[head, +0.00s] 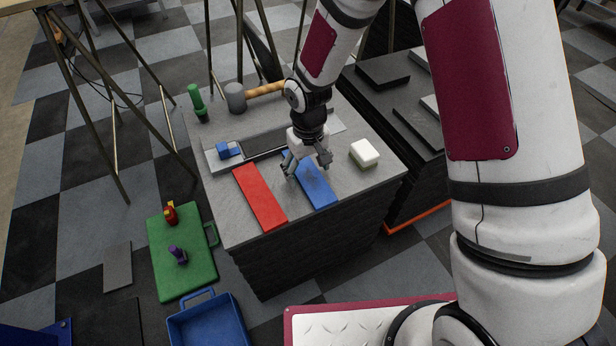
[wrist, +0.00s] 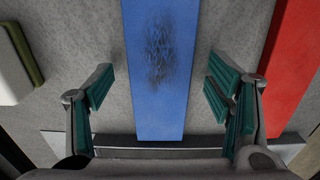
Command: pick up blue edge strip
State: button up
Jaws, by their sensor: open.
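The blue edge strip (head: 318,192) lies flat on the grey block top, partly hidden under my gripper in the head view. In the wrist view the blue edge strip (wrist: 160,100) runs up the middle, with a dark scuffed patch on it. My gripper (head: 306,172) is above the strip, pointing down. I cannot tell how far the fingertips are above the surface.
A red strip (head: 260,196) lies left of the blue one. A white-and-green block (head: 364,153) sits to the right. A mallet (head: 237,97), a green bottle-like item (head: 197,104) and a small blue block (head: 229,150) on a metal piece are farther back. A green board (head: 182,262) and blue tray (head: 208,325) lie below.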

jog(key=shift+f, duration=0.1)
jog(key=c, duration=1.4)
jog(key=shift+o, duration=0.2)
